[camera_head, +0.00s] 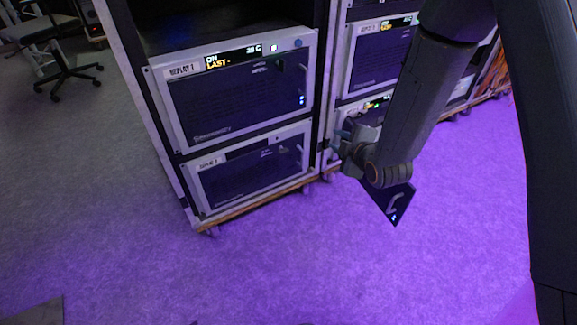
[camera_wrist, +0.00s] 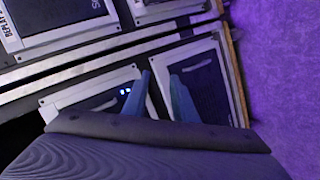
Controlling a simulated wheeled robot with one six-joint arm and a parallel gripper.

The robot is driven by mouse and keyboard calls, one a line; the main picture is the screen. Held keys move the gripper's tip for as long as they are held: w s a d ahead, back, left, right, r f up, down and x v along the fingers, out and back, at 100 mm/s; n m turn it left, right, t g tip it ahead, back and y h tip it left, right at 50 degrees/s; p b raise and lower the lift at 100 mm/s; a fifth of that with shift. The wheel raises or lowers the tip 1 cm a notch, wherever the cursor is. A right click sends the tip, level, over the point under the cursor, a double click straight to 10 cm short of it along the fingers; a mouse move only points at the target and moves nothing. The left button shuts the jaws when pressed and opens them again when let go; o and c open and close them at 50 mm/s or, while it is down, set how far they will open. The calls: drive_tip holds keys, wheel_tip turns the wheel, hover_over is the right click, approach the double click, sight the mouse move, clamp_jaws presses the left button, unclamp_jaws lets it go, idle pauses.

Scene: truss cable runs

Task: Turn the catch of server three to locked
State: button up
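My gripper (camera_head: 350,145) is in front of the right-hand rack, partly behind my own forearm in the head view. In the wrist view its two blue-grey fingers (camera_wrist: 161,78) stand apart with a gap between them, and I see nothing held. They point at the grey-framed, dark server fronts. One front with two blue lights (camera_wrist: 105,98) is at the left finger; another with a pale handle (camera_wrist: 207,82) is behind and right of the right finger. I cannot make out a catch or its position, nor which front is server three. Contact is unclear.
The left rack holds an upper server (camera_head: 235,100) with a lit display and a lower server (camera_head: 250,170). A right-rack server (camera_head: 375,60) is partly covered by my arm. A dark panel with a pale handle (camera_head: 393,203) juts out below my forearm. The purple-lit floor (camera_head: 330,260) is clear.

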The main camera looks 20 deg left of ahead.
drive_tip(key=a+f+n+y+b, duration=0.25)
drive_tip(key=a+f+b, duration=0.2)
drive_tip(key=f, duration=0.25)
drive_tip(key=n+t+y+b, duration=0.1)
drive_tip(key=n+y+b, duration=0.3)
drive_tip(key=n+b, duration=0.1)
approach(279, 149)
drive_tip(key=b+x, duration=0.3)
drive_tip(key=x, duration=0.3)
drive_tip(key=shift+w+f+b, duration=0.2)
drive_tip(key=shift+w+b, duration=0.1)
drive_tip(key=shift+w, duration=0.25)
clamp_jaws()
